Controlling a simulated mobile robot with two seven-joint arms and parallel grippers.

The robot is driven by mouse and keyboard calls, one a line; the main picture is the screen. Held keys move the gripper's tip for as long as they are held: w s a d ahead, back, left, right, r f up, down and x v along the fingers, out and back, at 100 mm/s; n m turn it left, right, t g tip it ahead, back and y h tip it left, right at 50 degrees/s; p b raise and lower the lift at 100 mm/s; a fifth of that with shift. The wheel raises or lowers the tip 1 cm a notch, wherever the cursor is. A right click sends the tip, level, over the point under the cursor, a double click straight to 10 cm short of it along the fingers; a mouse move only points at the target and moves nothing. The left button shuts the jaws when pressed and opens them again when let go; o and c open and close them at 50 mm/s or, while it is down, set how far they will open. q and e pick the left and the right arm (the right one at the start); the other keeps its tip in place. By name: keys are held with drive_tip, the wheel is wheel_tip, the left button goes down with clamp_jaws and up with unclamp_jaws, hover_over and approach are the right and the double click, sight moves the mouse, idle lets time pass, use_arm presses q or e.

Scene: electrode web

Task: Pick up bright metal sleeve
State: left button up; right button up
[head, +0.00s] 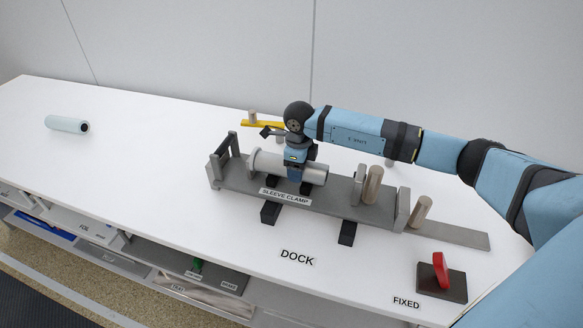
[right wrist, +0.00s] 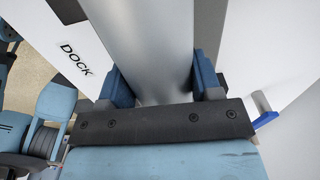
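The bright metal sleeve (head: 315,174) is a pale grey cylinder with a wider collar at its left end. It lies level along the grey fixture marked SLEEVE CLAMP (head: 234,181). My right gripper (head: 294,172) points down over its middle, with fingers on both sides. The fingertips are hidden beside the sleeve. My left gripper is not in view.
Upright posts (head: 373,184) and an end plate (head: 402,209) stand on the fixture's right. A yellow piece (head: 262,124) lies behind the gripper. A red-handled block (head: 441,270) sits near FIXED. A pale blue roll (head: 67,124) lies far left. The white table's left part is mostly clear.

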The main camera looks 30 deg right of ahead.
drive_tip(key=c, duration=0.3)
drive_tip(key=shift+c, duration=0.2)
drive_tip(key=shift+r, duration=0.1)
wheel_tip(320, 180, up, 20)
drive_tip(key=shift+b, duration=0.3)
